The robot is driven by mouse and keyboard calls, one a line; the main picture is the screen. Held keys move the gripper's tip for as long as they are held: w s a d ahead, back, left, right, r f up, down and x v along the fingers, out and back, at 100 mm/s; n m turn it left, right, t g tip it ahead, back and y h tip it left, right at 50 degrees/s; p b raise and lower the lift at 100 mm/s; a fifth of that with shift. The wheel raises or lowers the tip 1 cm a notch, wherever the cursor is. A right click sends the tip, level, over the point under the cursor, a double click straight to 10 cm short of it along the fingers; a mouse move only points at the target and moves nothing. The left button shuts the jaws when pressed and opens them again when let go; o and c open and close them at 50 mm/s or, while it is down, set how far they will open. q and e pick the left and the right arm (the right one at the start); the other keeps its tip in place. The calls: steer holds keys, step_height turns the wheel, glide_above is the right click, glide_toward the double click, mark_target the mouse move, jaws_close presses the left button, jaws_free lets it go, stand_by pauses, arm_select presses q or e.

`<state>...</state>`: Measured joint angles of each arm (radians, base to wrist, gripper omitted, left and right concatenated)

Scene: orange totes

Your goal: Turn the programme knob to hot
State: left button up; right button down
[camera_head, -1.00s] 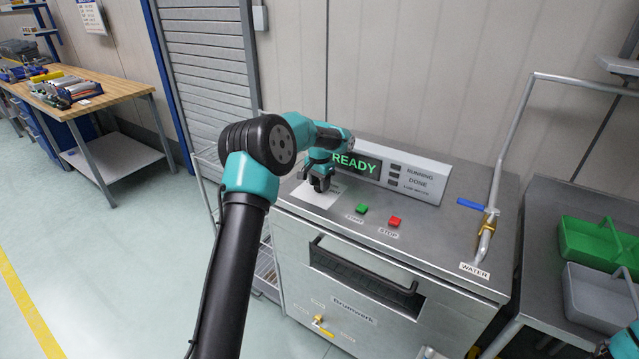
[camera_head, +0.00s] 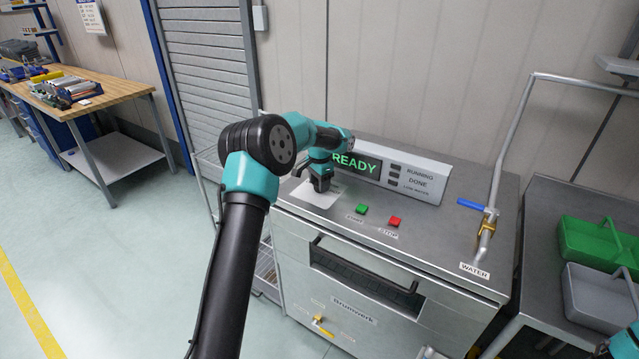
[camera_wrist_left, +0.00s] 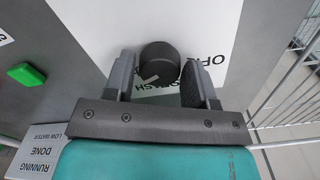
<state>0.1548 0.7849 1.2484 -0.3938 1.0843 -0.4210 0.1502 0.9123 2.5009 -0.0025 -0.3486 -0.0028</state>
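The programme knob (camera_wrist_left: 160,62) is a round, dark knob with a pale mark at its lower left, on a white label plate (camera_wrist_left: 90,20). The plate's lettering is partly covered. My left gripper (camera_wrist_left: 162,80) has one finger on each side of the knob in the left wrist view; a narrow gap shows on the right, and contact on the left is unclear. In the head view the left gripper (camera_head: 321,183) is above the plate at the machine top's left, and hides the knob. The display (camera_head: 356,164) reads READY. My right gripper is out of view.
A green button (camera_head: 362,209) and a red button (camera_head: 394,221) sit right of the gripper on the steel machine top (camera_head: 430,240). The display housing stands behind. A water pipe with a blue lever (camera_head: 470,204) rises at the right. Green and grey totes (camera_head: 600,300) stand beyond.

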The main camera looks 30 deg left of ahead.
arm_select(q)
steer(key=o, duration=0.3)
step_height(320, 180, up, 17)
steer(key=shift+r, duration=0.2)
stand_by(0.6)
stand_by(0.3)
